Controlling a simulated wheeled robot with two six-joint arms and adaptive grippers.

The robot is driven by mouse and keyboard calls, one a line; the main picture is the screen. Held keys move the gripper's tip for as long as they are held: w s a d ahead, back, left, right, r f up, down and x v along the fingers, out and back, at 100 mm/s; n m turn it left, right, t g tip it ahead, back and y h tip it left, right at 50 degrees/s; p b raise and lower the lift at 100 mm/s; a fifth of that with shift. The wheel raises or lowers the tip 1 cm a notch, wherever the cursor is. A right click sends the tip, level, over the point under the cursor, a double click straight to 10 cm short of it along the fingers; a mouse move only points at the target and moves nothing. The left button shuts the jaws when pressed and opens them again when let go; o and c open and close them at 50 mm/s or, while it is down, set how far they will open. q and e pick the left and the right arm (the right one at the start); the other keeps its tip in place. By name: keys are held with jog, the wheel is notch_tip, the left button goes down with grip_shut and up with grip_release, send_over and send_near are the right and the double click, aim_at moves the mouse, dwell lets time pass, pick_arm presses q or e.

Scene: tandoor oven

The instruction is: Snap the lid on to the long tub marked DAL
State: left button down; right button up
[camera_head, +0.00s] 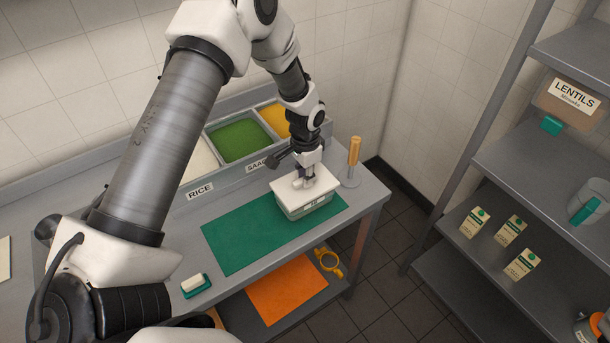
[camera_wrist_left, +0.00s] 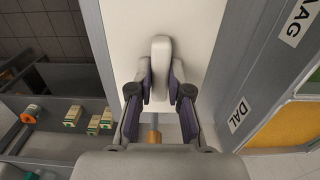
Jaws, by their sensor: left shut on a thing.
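A long tub (camera_head: 308,212) with pale green-grey sides stands at the right end of the green mat. A white lid (camera_head: 288,190) lies over its top; I cannot tell whether its edges are fully seated. Any lettering on the tub is too small to read. My left gripper (camera_head: 305,182) points down from above and is shut on the raised handle of the lid. In the left wrist view the rounded handle (camera_wrist_left: 160,65) sits between the two fingers, with the white lid (camera_wrist_left: 120,30) around it. My right gripper is not in view.
The green mat (camera_head: 235,240) is bare to the left of the tub. A wooden-handled tool (camera_head: 354,150) stands upright near the tub's back right. A white block on a green dish (camera_head: 195,284) lies front left. Food bins (camera_head: 238,138) line the back; shelves stand right.

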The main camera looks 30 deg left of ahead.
pick_arm(q)
jog(key=shift+f+b, duration=0.5)
jog(key=shift+f, duration=0.4)
jog(key=c, duration=1)
grip_release()
notch_tip(320, 180, up, 12)
jog(key=shift+f, duration=0.1)
